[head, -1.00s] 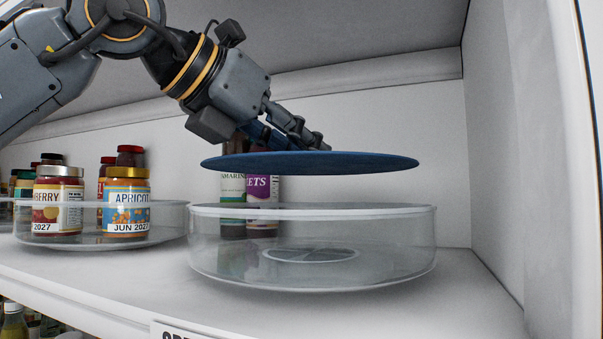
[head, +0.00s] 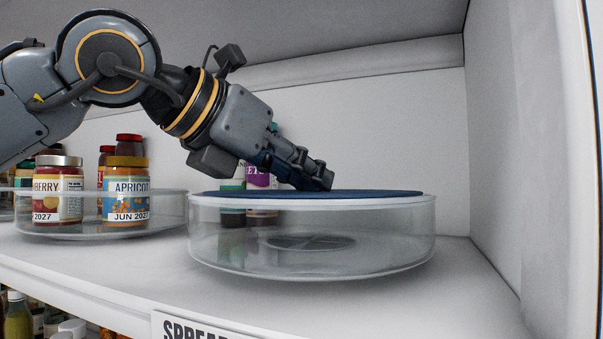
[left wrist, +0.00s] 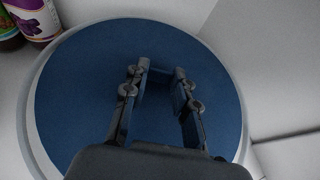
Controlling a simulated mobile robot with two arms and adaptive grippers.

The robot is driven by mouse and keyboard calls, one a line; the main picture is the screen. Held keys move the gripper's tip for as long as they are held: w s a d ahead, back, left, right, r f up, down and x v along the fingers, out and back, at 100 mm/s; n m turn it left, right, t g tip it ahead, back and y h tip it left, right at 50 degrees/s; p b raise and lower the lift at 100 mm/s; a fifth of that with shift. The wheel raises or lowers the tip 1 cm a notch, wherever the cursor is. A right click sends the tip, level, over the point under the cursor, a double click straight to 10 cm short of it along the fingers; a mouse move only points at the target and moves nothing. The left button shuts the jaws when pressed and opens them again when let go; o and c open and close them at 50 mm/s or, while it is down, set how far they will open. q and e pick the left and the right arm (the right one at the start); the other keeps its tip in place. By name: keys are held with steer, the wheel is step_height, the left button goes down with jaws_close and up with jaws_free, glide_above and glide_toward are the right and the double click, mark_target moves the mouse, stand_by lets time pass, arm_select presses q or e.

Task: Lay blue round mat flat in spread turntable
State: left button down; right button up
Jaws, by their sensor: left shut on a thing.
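The blue round mat (head: 370,193) is level at the height of the rim of the clear round turntable (head: 312,240), in the head view. Its near edge shows just above the white rim, and the turntable's floor below it looks empty. My left gripper (head: 318,183) is shut on the mat, reaching in from the upper left. In the left wrist view the mat (left wrist: 85,90) fills most of the turntable's round opening, with the pale rim (left wrist: 35,135) showing at left, and my left gripper (left wrist: 160,85) is over its middle. My right gripper is not in view.
A second clear turntable (head: 165,215) at left holds several jars, including an apricot jar (head: 127,192). Bottles (head: 258,178) stand behind the spread turntable. The shelf's right wall (head: 520,150) is close by; the shelf's underside is above.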

arm_select(q)
steer(key=shift+f+b, duration=0.35)
steer(key=c, duration=1.1)
jaws_free()
steer(key=shift+o, duration=0.2)
steer(key=shift+r, duration=0.1)
